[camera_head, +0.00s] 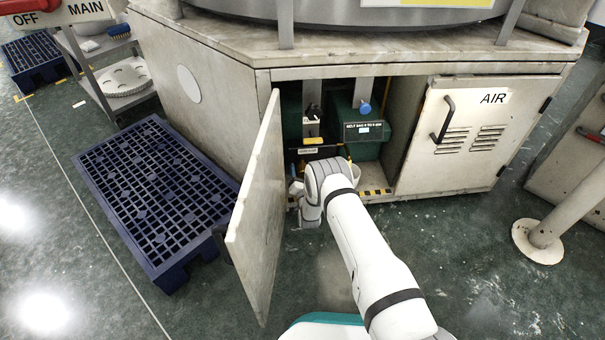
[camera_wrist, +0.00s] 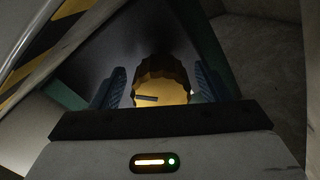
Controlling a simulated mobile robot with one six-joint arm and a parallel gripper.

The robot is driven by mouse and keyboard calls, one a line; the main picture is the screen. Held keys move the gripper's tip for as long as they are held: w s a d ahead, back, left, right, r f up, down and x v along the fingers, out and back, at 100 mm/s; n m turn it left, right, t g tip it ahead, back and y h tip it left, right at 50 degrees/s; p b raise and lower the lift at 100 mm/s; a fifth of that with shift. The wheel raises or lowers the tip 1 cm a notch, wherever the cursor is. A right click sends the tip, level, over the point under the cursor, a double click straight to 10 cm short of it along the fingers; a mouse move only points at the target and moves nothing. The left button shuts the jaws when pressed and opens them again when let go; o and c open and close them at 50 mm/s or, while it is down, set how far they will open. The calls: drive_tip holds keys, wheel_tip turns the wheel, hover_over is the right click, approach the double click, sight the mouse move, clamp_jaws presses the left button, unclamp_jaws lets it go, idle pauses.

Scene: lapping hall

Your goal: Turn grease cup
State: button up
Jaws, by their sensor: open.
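The grease cup (camera_wrist: 160,88), a round knurled cap with a yellow face and a dark mark on it, shows in the wrist view. My gripper (camera_wrist: 159,72) is open, with one blue finger on each side of the cap. A gap shows at the left finger and a narrower one at the right; I cannot tell how deep the cap sits between them. In the head view my arm reaches into the open cabinet bay, and its wrist hides the cup and the fingers.
The open cabinet door (camera_head: 257,215) stands close left of my arm. The shut AIR door (camera_head: 476,132) is to the right. Inside are green housings (camera_head: 367,150) and a yellow-black striped sill (camera_head: 375,191). A blue pallet (camera_head: 160,190) lies left; a post (camera_head: 540,238) stands right.

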drive_tip(key=s+p, duration=0.1)
drive_tip(key=s, duration=0.2)
drive_tip(key=s+d+p, duration=0.1)
drive_tip(key=s+p, duration=0.1)
drive_tip(key=s, duration=0.2)
drive_tip(key=shift+d+r+p, duration=0.1)
drive_tip(key=shift+d+p, duration=0.1)
drive_tip(key=shift+p, duration=0.1)
drive_tip(key=shift+s, duration=0.35)
